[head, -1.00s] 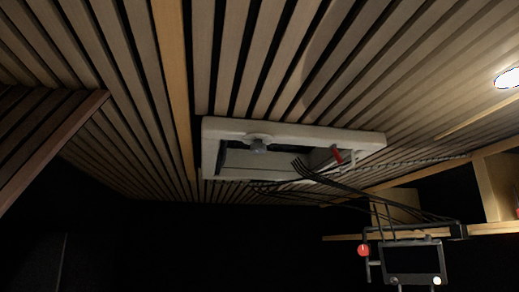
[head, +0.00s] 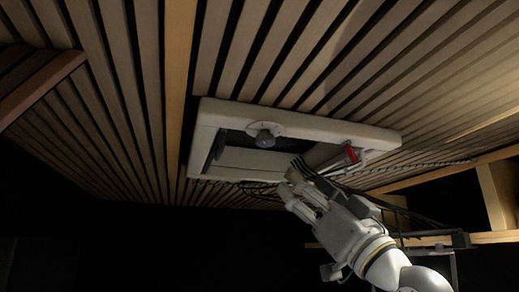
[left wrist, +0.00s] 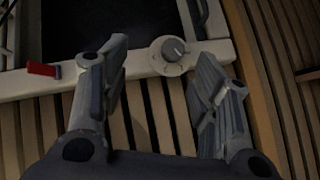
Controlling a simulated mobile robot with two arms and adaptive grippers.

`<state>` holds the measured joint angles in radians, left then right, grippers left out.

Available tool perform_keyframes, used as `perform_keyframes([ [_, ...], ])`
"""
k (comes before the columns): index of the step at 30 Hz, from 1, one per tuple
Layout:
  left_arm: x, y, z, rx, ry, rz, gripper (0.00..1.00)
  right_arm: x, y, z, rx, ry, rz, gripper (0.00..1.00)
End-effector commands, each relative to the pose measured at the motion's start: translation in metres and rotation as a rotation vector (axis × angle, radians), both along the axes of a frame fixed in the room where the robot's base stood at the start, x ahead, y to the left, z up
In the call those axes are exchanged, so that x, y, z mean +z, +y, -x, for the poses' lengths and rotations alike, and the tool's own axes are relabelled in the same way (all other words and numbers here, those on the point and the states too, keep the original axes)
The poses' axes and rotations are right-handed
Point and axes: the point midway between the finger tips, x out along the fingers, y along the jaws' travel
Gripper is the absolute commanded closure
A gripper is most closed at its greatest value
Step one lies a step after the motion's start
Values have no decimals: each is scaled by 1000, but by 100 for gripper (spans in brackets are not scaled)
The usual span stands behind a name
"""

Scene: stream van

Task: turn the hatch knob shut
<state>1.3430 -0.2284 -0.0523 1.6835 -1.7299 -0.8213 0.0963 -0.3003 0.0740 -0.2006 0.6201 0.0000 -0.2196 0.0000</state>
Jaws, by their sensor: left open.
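My left gripper (head: 296,190) is open and empty, below and to the right of the knob in the head view. It also shows in the left wrist view (left wrist: 160,65) with fingers spread. I see no contact with the knob. My right gripper is not in view.
A red lever (head: 352,153) sits on the hatch's right side. Black cables (head: 340,182) run from near it to the right, close to my left gripper. Wooden slats (head: 130,80) line the ceiling. A wooden shelf (head: 495,195) stands at the right. The lower left is dark.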

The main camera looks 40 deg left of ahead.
Motion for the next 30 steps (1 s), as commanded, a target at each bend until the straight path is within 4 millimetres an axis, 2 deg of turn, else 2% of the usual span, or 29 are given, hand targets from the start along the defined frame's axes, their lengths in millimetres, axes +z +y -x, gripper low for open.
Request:
perform_keyframes([
  [1,10,-3,9,12,-19,-7,44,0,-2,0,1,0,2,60],
  [3,19,-4,17,28,-32,-15,44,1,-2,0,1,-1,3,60],
  [8,33,2,22,39,-42,-19,44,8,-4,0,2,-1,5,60],
  [19,82,49,17,38,-40,-18,44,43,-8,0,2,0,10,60],
  [24,95,64,15,37,-40,-19,44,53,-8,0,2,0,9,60],
  [30,99,71,14,36,-40,-20,44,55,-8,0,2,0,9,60],
])
